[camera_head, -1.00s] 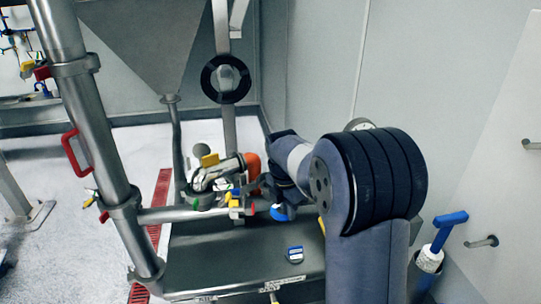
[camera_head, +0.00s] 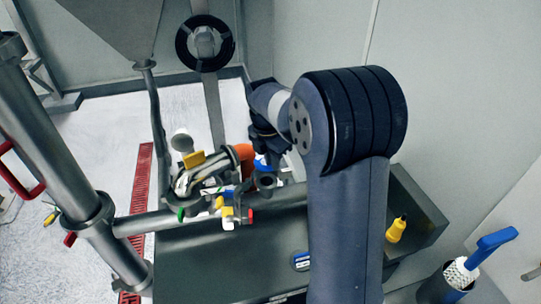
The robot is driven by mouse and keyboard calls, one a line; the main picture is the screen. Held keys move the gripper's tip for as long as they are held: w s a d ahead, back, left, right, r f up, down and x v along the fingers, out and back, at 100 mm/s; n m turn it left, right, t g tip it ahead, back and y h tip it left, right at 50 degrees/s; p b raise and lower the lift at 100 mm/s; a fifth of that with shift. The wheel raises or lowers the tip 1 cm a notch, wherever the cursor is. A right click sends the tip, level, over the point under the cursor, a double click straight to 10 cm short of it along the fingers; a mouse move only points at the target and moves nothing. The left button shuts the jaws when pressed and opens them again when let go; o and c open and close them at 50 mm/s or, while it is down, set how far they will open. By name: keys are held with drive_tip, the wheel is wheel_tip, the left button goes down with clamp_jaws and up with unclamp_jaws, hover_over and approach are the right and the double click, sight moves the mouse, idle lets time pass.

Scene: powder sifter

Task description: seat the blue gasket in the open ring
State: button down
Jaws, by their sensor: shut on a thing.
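A blue piece (camera_head: 262,163), seemingly the blue gasket, shows just below my gripper (camera_head: 262,148). My gripper is shut on it, though the dark fingers and arm hide most of the contact. Metal clamp and pipe parts (camera_head: 205,176) lie just left of the gripper, on the horizontal pipe. A dark round opening (camera_head: 265,181) sits close below the blue piece. It may be the open ring, but it is too small to tell. The blue piece looks above or beside it; I cannot tell whether they touch.
Red, yellow and green valve parts (camera_head: 228,212) crowd the pipe. A dark bench (camera_head: 200,262) lies below, with a small blue-and-white item (camera_head: 301,261). A yellow bottle (camera_head: 396,230) and a blue brush (camera_head: 488,245) are at right. A black ring (camera_head: 205,43) hangs on the post.

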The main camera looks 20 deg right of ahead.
sight(273, 185)
drive_tip(key=shift+f+b, duration=1.8)
drive_tip(key=shift+f, duration=1.4)
drive_tip(key=shift+f, duration=0.6)
drive_tip(key=c, duration=1.4)
unclamp_jaws()
drive_tip(key=shift+o, duration=0.2)
drive_tip(key=r, duration=0.3)
drive_tip(key=r+b, duration=0.1)
drive_tip(key=r, duration=0.3)
drive_tip(key=a+r, duration=0.1)
drive_tip(key=r, duration=0.2)
drive_tip(key=shift+s+r, duration=0.2)
drive_tip(key=shift+r, duration=0.2)
drive_tip(key=shift+f, duration=0.15)
